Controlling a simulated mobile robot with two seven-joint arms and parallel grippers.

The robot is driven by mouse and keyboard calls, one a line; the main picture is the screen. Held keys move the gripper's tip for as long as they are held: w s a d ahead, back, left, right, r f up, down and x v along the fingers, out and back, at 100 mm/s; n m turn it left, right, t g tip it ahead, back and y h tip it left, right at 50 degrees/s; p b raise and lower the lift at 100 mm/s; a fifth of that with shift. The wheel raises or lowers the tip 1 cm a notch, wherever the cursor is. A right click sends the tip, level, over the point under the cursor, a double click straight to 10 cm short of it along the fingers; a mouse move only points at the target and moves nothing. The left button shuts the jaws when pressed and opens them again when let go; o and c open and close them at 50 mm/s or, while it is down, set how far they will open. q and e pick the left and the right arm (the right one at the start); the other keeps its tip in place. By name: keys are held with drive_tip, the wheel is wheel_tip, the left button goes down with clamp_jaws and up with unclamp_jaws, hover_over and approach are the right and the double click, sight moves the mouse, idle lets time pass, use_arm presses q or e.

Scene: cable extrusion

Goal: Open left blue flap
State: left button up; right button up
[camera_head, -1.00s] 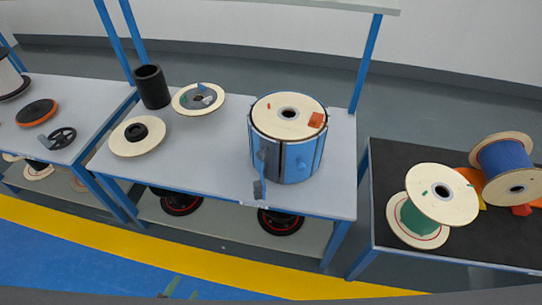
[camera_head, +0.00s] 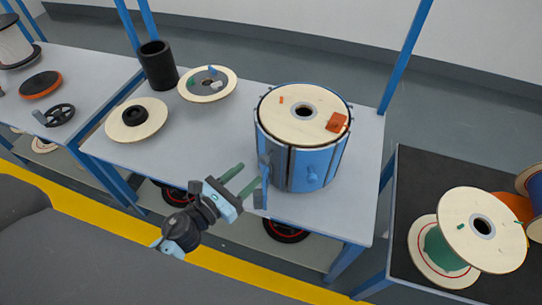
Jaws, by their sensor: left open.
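A drum (camera_head: 318,165) with blue side panels and a pale wooden disc on top stands on the grey table. On its front left, a narrow blue flap (camera_head: 265,172) hangs down, with a dark piece at its lower end near the table's front edge. Another blue panel (camera_head: 325,165) with a small knob faces front right. My left gripper (camera_head: 247,174) has two green fingers, spread apart and empty. It is just left of the narrow blue flap in the picture; I cannot tell if it touches. My right gripper is not in view.
An orange block (camera_head: 337,122) lies on the drum's top. Pale discs (camera_head: 136,119) and a black cylinder (camera_head: 158,66) stand at the table's left. A green-cored spool (camera_head: 440,250) is on the dark table at right. Blue posts rise behind the drum.

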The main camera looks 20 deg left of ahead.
sight(262, 162)
use_arm(q)
drive_tip(key=shift+p+x, duration=0.5)
drive_tip(key=shift+x, duration=3.35)
clamp_jaws()
